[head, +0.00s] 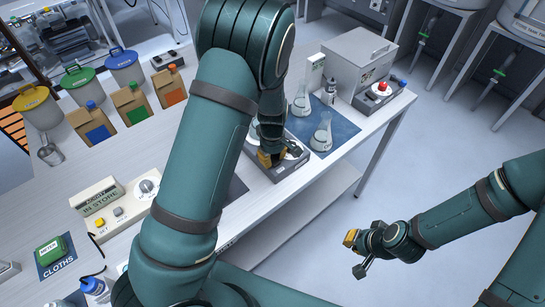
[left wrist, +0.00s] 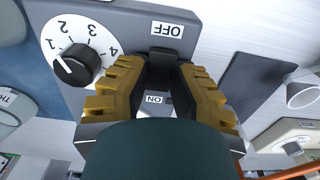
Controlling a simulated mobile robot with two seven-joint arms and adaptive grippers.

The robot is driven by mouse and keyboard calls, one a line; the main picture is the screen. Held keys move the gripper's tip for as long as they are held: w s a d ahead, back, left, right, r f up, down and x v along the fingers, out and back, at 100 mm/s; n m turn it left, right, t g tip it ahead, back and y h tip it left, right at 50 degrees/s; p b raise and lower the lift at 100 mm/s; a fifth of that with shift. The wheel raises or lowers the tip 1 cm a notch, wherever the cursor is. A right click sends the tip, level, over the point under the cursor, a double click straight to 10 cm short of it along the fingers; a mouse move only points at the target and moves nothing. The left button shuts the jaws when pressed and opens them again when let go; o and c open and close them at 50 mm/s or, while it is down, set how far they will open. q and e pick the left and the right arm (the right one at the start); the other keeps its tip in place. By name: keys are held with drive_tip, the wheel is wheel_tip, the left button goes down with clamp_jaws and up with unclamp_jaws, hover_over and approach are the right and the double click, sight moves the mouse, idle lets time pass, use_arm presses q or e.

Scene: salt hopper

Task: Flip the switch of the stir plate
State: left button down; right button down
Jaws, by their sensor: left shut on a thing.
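The stir plate (head: 291,163) is a grey box near the front edge of the table, partly hidden behind my left arm in the head view. In the left wrist view its front panel (left wrist: 120,22) shows a black dial (left wrist: 75,66) numbered 1 to 4 and a black switch (left wrist: 164,57) between an OFF label and an ON label. My left gripper (head: 270,157) is at this panel, with its yellow-padded fingers (left wrist: 163,85) on both sides of the switch and shut on it. The switch's exact position is partly hidden. My right gripper (head: 358,252) hangs over the floor, open and empty.
Glass flasks (head: 321,137) stand on a blue mat (head: 341,128) right of the stir plate. A grey box (head: 357,62) and a red-button device (head: 382,92) are behind. A white control box (head: 118,208), bins and cartons are left. The floor around my right gripper is clear.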

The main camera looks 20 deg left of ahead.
use_arm(q)
drive_tip(key=shift+f, duration=0.15)
drive_tip(key=shift+a+g+h, duration=0.15)
drive_tip(key=shift+g+h, duration=0.15)
drive_tip(key=shift+h, duration=0.5)
drive_tip(key=c, duration=0.7)
unclamp_jaws()
drive_tip(key=shift+c, duration=0.2)
